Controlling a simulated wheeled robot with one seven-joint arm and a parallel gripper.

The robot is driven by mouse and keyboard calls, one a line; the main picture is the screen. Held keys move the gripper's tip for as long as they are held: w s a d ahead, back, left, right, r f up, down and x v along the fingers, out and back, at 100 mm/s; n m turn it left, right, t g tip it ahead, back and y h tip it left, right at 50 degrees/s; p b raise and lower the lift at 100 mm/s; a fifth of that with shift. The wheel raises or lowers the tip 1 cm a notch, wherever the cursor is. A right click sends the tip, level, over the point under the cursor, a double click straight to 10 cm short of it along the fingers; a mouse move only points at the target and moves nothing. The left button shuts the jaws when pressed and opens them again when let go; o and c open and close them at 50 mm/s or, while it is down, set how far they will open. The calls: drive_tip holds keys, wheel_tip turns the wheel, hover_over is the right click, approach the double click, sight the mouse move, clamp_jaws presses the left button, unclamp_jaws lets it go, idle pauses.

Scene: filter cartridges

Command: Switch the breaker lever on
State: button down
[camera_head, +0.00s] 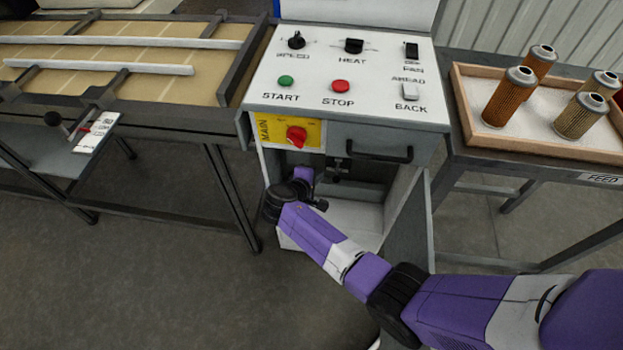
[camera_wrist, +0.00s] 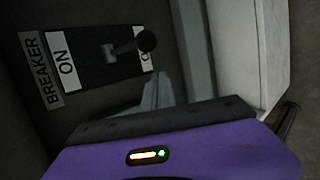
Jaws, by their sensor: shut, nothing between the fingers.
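The breaker shows in the wrist view as a dark plate with a lever (camera_wrist: 128,47) ending in a round black knob. A BREAKER label (camera_wrist: 41,70) and an ON label (camera_wrist: 66,69) are at its left. The knob leans right, over a mostly covered label starting with O, away from ON. My gripper (camera_wrist: 157,80) is shut and empty, its grey fingers just below and right of the knob, with a small apparent gap. In the head view my arm reaches into the open cabinet (camera_head: 402,205) under the control panel; the fingertips are hard to make out there.
Above the cabinet opening are a red MAIN knob (camera_head: 296,136) on a yellow plate and a drawer with a black handle (camera_head: 380,154). The cabinet's pale side wall (camera_wrist: 235,45) stands close on the right in the wrist view. A filter tray (camera_head: 475,125) is at right, a conveyor table (camera_head: 180,75) at left.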

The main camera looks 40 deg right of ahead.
drive_tip(key=shift+s+d+r+p, duration=0.1)
drive_tip(key=shift+s+r+p, duration=0.2)
drive_tip(key=shift+s, duration=0.5)
drive_tip(key=shift+s+d+r+p, duration=0.1)
drive_tip(key=shift+s+r+p, duration=0.2)
drive_tip(key=shift+s, duration=0.45)
drive_tip(key=shift+r, duration=0.1)
drive_tip(key=p, duration=0.2)
drive_tip(key=r+g+y+p, duration=0.1)
drive_tip(key=p, duration=0.1)
drive_tip(key=r+y+p, duration=0.1)
drive_tip(key=p, duration=0.2)
drive_tip(key=shift+s+a+r+g, duration=0.15)
drive_tip(key=shift+s+a+g, duration=0.1)
drive_tip(key=shift+g, duration=0.05)
